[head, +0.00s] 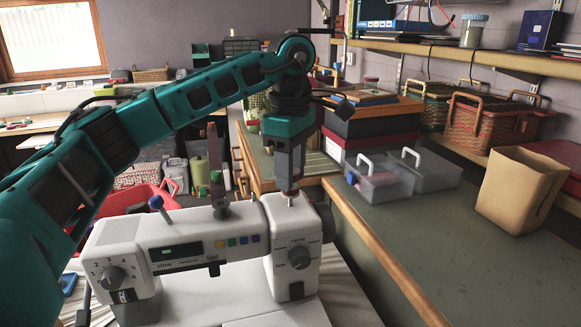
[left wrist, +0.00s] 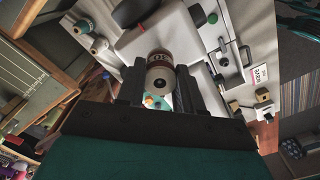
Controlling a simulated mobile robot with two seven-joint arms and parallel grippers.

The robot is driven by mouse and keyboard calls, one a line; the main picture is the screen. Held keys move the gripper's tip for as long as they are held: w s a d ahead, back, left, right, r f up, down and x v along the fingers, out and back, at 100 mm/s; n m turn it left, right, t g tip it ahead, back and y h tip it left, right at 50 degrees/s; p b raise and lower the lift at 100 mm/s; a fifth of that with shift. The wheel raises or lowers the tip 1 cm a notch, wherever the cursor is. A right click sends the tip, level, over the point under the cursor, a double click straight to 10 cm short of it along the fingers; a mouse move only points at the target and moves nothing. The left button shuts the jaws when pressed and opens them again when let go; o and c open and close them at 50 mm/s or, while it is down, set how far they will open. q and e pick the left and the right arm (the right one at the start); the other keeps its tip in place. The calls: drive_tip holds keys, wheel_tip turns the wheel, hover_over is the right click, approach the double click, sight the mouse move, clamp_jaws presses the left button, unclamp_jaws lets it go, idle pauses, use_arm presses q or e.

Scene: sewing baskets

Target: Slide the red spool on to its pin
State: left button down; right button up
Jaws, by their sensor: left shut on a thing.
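The white sewing machine (head: 190,240) stands in the lower part of the head view. A short pale pin (head: 291,202) sticks up from its right end. My left gripper (head: 290,184) points down just above this pin. It is shut on the red spool, which shows in the left wrist view (left wrist: 160,62) as a dark red body with pale lettering and a pale end with a hole. In the head view the fingers mostly hide the spool. I cannot tell whether the spool touches the pin. My right gripper is not in view.
Clear plastic boxes (head: 380,182) and a tan bin (head: 520,190) stand on the bench at right. The bench front is clear.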

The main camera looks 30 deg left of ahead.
use_arm(q)
drive_tip(key=shift+f+b, duration=0.6)
drive_tip(key=shift+f, duration=0.6)
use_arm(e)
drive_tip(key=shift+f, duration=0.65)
use_arm(q)
drive_tip(key=c, duration=0.7)
unclamp_jaws()
drive_tip(key=shift+o, duration=0.2)
drive_tip(key=shift+r, duration=0.6)
wheel_tip(320, 180, up, 12)
drive_tip(key=p, duration=0.3)
drive_tip(key=shift+p, duration=0.4)
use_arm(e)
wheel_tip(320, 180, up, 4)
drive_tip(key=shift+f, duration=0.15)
use_arm(q)
drive_tip(key=shift+f, duration=0.15)
